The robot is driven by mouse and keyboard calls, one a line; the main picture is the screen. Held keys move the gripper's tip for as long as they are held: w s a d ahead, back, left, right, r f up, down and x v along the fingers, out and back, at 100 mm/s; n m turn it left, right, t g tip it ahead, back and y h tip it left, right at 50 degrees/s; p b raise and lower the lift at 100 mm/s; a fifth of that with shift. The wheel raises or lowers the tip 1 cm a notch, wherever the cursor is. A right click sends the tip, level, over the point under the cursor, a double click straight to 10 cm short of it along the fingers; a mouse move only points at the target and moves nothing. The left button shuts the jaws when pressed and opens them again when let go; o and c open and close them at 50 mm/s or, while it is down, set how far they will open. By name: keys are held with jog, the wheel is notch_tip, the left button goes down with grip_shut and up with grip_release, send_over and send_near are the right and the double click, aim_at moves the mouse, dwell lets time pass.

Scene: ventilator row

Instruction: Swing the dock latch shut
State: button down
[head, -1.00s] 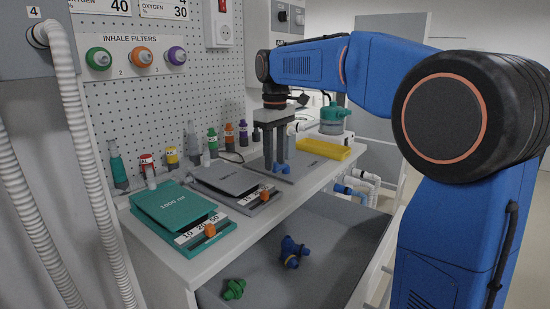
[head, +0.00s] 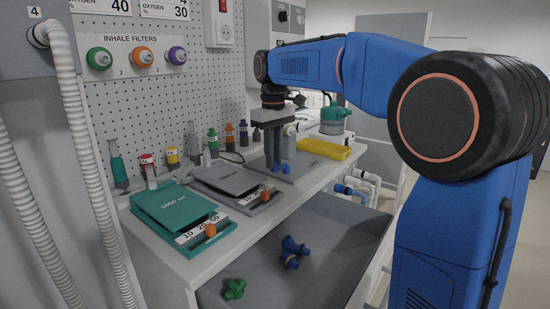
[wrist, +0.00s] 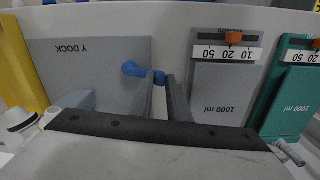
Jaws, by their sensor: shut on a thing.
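The grey Y dock plate (wrist: 75,62) lies on the shelf; it also shows in the head view (head: 312,166). A small blue piece with a rounded end, which looks like the dock latch (wrist: 132,69), is at the plate's edge, on the side toward the grey 1000 ml panel. My gripper (wrist: 160,80) points down with its fingers shut on this blue piece. In the head view my gripper (head: 279,160) stands over the dock, and blue shows at its fingertips. The fingers hide part of the latch.
A grey panel (head: 228,180) and a green panel (head: 172,205) with orange sliders lie nearer on the shelf. A yellow tray (head: 325,149) sits beyond the dock. Blue (head: 292,252) and green (head: 235,289) fittings lie on the lower surface.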

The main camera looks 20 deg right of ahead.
jog(key=w+m, duration=0.1)
jog(key=m, duration=0.1)
jog(key=w+m, duration=0.1)
jog(key=m, duration=0.1)
jog(key=shift+a, duration=0.35)
jog(key=w+m, duration=0.1)
jog(key=m, duration=0.1)
jog(key=w+m, duration=0.1)
jog(key=m, duration=0.1)
jog(key=shift+w+d+m, duration=0.1)
jog(key=shift+w+m, duration=0.1)
jog(key=shift+m, duration=0.2)
jog(key=w+m, duration=0.1)
jog(key=m, duration=0.1)
jog(key=w+d+m, duration=0.1)
jog(key=m, duration=0.1)
jog(key=shift+w+d+m, duration=0.25)
jog(key=shift+d+m, duration=0.05)
jog(key=shift+m, duration=0.6)
jog(key=shift+w+d+m, duration=0.2)
jog(key=shift+d+m, duration=0.1)
jog(key=shift+m, duration=0.6)
jog(key=c, duration=1.7)
grip_release()
jog(key=shift+r, duration=0.1)
notch_tip(320, 180, up, 17)
jog(key=shift+r, duration=0.1)
